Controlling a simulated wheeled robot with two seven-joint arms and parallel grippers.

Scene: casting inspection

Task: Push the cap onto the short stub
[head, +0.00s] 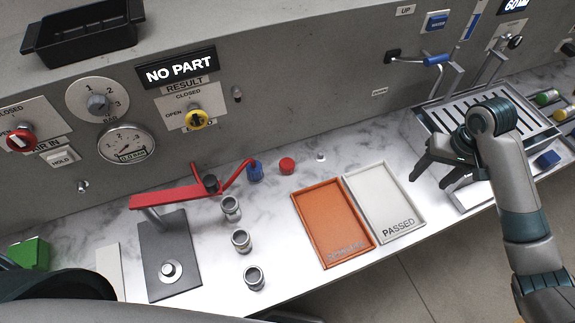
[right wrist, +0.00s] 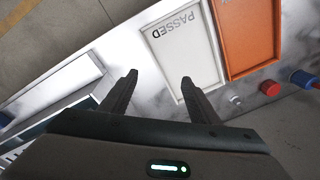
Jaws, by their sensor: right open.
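A round red cap (head: 287,166) sits at the back of the marble worktop, just right of a blue fitting. It also shows at the right of the right wrist view (right wrist: 269,88). A small, short metal stub (head: 320,156) stands to the right of the cap, apart from it; it shows in the right wrist view (right wrist: 236,100) too. The stub is bare. My right gripper (head: 428,182) is open and empty, right of the white tray and in front of the slotted rack. Its fingers also show in the right wrist view (right wrist: 159,77). My left gripper is not in view.
An orange tray (head: 331,257) and a white PASSED tray (head: 412,229) lie in front of the stub. Several metal cups (head: 241,240) stand left of them, beside a red clamp arm (head: 170,197). A slotted metal rack (head: 545,133) stands at right. The grey panel rises behind.

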